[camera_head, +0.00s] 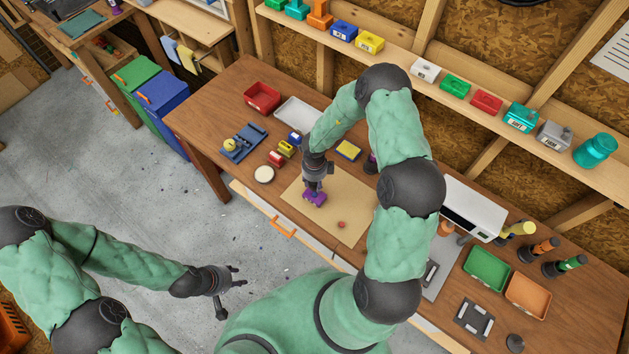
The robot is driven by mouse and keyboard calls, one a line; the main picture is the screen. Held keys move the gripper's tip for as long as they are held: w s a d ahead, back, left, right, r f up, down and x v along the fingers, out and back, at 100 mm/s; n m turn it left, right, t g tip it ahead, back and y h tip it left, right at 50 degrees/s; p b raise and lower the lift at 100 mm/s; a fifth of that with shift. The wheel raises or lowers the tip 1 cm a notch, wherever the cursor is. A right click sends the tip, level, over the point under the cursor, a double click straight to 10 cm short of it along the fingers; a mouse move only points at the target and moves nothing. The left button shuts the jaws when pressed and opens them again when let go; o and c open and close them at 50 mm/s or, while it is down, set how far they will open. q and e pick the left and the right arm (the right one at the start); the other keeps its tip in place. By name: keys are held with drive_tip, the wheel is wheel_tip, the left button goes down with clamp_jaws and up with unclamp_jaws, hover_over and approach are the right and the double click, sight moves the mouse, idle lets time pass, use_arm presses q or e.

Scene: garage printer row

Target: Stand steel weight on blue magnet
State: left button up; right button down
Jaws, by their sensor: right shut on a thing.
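My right gripper (314,188) points down over the tan mat (345,205) and is shut on a purple block (315,198), which is at or just above the mat. A small blue block (295,138), possibly the blue magnet, is in a row with a yellow and a red block behind the mat's left side. A dark grey round piece (515,343) lies at the table's lower right; I cannot tell if it is the steel weight. My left gripper (236,287) is open and empty over the floor, away from the table.
A small red piece (341,225) lies on the mat. A pale round disc (264,174) is left of it. A red tray (262,97), a white tray (297,113) and a blue rack (243,142) stand behind. A white printer-like box (474,208) is to the right.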

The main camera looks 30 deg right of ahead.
sight(314, 194)
drive_tip(key=shift+f+b, duration=1.3)
drive_tip(key=shift+f, duration=1.25)
drive_tip(key=shift+p, duration=0.7)
drive_tip(key=shift+f, duration=0.55)
unclamp_jaws()
drive_tip(key=shift+s, duration=0.1)
idle(0.4)
idle(0.5)
drive_tip(key=shift+r, duration=0.55)
wheel_tip(314, 194, up, 11)
drive_tip(key=shift+f, duration=0.1)
